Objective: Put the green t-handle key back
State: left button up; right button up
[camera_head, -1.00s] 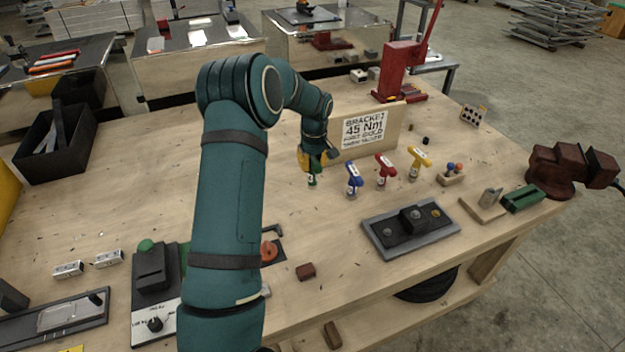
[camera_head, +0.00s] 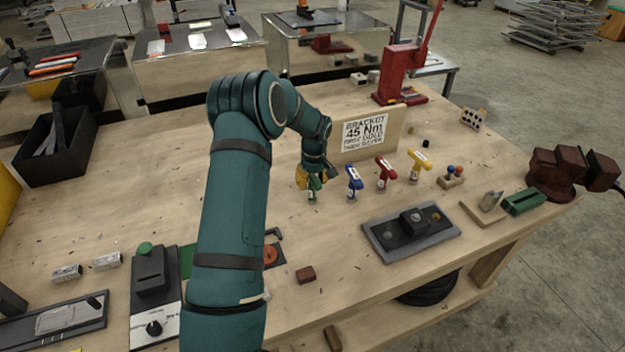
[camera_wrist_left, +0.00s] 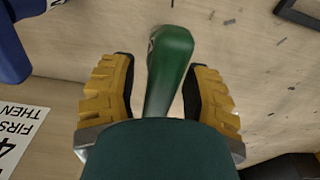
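The green t-handle key (camera_head: 314,188) is upright at the left end of the row of t-handle keys on the bench. My left gripper (camera_head: 316,177) is right at its handle. In the left wrist view, the green handle (camera_wrist_left: 168,65) lies between the two yellow fingers of my left gripper (camera_wrist_left: 160,88), which are apart with a gap showing beside the handle. The wrist hides part of the key. The blue key (camera_head: 354,180), red key (camera_head: 385,172) and yellow key (camera_head: 418,163) stand upright to its right. My right gripper is not in view.
A sign board (camera_head: 364,132) reading 45 Nm stands just behind the keys. A grey fixture plate (camera_head: 411,233) lies in front. A red press (camera_head: 401,75) stands behind, and a small brown block (camera_head: 305,274) lies nearer.

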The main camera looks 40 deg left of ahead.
pick_arm(q)
jog(key=shift+r, duration=0.1)
notch_tip(320, 180, up, 12)
jog(key=d, duration=0.1)
jog(key=shift+s+p, duration=0.2)
jog(key=shift+p, duration=0.1)
dwell(0.8)
